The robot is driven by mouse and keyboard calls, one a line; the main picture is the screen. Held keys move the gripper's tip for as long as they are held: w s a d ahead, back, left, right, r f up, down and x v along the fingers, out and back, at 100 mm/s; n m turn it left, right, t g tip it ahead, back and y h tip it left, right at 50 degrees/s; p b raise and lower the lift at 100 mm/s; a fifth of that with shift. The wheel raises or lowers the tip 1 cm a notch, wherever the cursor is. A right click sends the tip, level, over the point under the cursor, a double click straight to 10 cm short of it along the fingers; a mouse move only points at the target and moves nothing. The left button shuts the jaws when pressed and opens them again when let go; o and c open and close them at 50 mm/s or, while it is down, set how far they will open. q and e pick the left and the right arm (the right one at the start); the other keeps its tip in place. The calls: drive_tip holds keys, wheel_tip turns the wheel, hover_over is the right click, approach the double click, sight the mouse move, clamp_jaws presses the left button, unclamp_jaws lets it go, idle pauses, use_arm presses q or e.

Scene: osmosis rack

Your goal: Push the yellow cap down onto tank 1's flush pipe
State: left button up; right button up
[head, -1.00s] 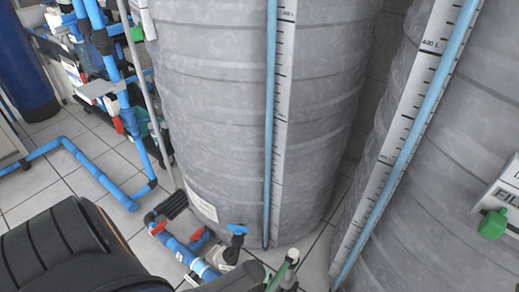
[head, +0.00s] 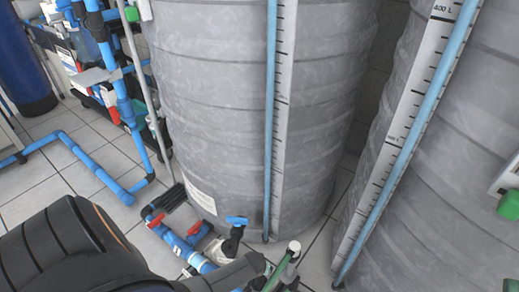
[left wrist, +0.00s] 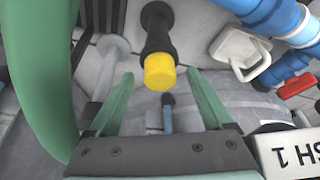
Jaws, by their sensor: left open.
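The yellow cap (left wrist: 160,72) sits on the end of a black pipe (left wrist: 157,28) in the left wrist view. How far down it is seated cannot be told. My left gripper (left wrist: 160,78) is open, its two green fingers on either side of the cap in the picture, with gaps on both sides. The cap does not show in the head view. There my left arm comes in from the lower left, and a green finger (head: 277,273) shows at the bottom, near the foot of the grey tank (head: 230,110). My right gripper is not in view.
A white label ending in "SH 1" (left wrist: 288,150) is at lower right in the wrist view. Blue piping with red-handled valves (head: 195,230) and a blue-handled valve (head: 237,221) lies by the tank's foot. A white-topped pipe (head: 294,246) stands close to the finger. A second tank (head: 450,180) is at right.

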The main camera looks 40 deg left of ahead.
use_arm(q)
drive_tip(key=shift+r, duration=0.1)
clamp_jaws()
idle(0.7)
